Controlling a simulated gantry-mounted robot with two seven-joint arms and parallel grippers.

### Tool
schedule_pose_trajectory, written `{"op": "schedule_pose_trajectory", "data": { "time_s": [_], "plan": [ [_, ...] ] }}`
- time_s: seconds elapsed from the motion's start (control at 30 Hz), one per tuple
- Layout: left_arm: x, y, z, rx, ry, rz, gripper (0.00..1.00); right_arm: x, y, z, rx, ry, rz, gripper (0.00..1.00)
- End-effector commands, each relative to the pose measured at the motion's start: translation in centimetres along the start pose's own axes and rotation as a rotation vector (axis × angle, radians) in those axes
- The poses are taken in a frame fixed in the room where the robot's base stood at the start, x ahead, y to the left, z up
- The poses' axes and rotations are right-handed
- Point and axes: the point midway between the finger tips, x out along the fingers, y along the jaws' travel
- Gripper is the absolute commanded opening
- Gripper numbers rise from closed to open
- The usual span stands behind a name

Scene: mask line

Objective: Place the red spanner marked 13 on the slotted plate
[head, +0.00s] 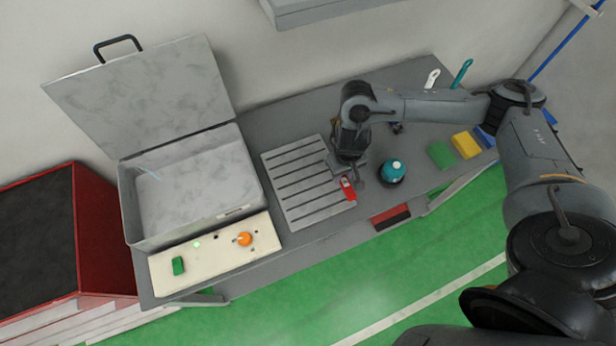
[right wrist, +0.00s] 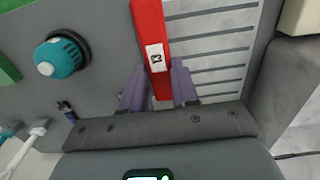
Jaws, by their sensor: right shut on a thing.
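The red spanner (head: 347,188) is held by my right gripper (head: 346,176) at the right edge of the slotted plate (head: 292,200). In the right wrist view the red spanner (right wrist: 151,40) stands between the two purple-grey fingers of my right gripper (right wrist: 160,88), which are shut on it. A white label with dark digits, which look like 13, faces that camera. The slotted plate (right wrist: 215,55) shows behind and to the right of it. I cannot tell whether the spanner touches the plate. My left gripper is not in view.
A teal-topped round thing (head: 392,170) stands close right of my right gripper. Green and yellow blocks (head: 466,145) lie further right. An open grey case (head: 190,195) and a cream panel with an orange knob (head: 245,239) are left of the plate. The plate's slots look empty.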

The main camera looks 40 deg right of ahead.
Motion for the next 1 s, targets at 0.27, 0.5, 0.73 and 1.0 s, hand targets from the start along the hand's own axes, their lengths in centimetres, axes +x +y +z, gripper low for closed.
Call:
{"op": "schedule_pose_trajectory", "data": {
  "time_s": [0.27, 0.5, 0.73, 1.0],
  "plan": [
    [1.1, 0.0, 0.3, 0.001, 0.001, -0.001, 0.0, 3.2, -3.1, -3.4, 0.0, -0.001, -0.002, 0.0],
    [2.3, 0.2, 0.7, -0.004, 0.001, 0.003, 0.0, 5.9, -5.9, -6.9, 0.0, -0.001, -0.002, 0.0],
    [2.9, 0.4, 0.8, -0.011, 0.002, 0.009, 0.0, 6.8, -7.1, -8.5, 0.0, 0.0, -0.001, 0.0],
    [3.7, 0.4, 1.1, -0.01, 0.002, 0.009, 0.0, 8.7, -7.1, -8.5, -0.001, -0.003, 0.001, 0.0]
  ]
}}
